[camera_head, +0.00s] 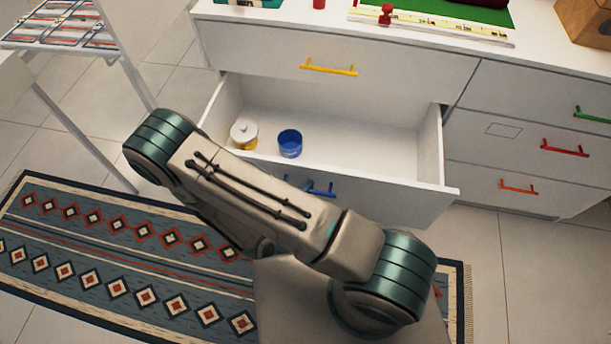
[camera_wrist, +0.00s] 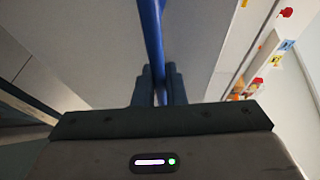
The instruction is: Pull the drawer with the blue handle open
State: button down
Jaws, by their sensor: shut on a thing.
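The drawer (camera_head: 392,194) with the blue handle (camera_head: 324,190) stands pulled out from the white cabinet, below the drawer with the yellow handle. Its inside shows from above. My arm crosses in front of it and hides part of its front and handle. In the wrist view, my gripper (camera_wrist: 160,88) is shut on the blue handle (camera_wrist: 151,35), which runs up between the fingers. My gripper is hidden behind my arm in the head view.
A white-lidded jar (camera_head: 243,133) and a blue cup (camera_head: 290,143) stand inside the drawer. The drawers with yellow (camera_head: 328,68), green (camera_head: 592,115), red (camera_head: 564,148) and orange (camera_head: 518,188) handles are shut. A patterned rug (camera_head: 110,250) lies on the tiled floor. A white rack (camera_head: 75,50) stands at left.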

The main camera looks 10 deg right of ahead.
jog(key=shift+s+a, duration=0.15)
jog(key=shift+s, duration=0.4)
jog(key=c, duration=1.5)
grip_release()
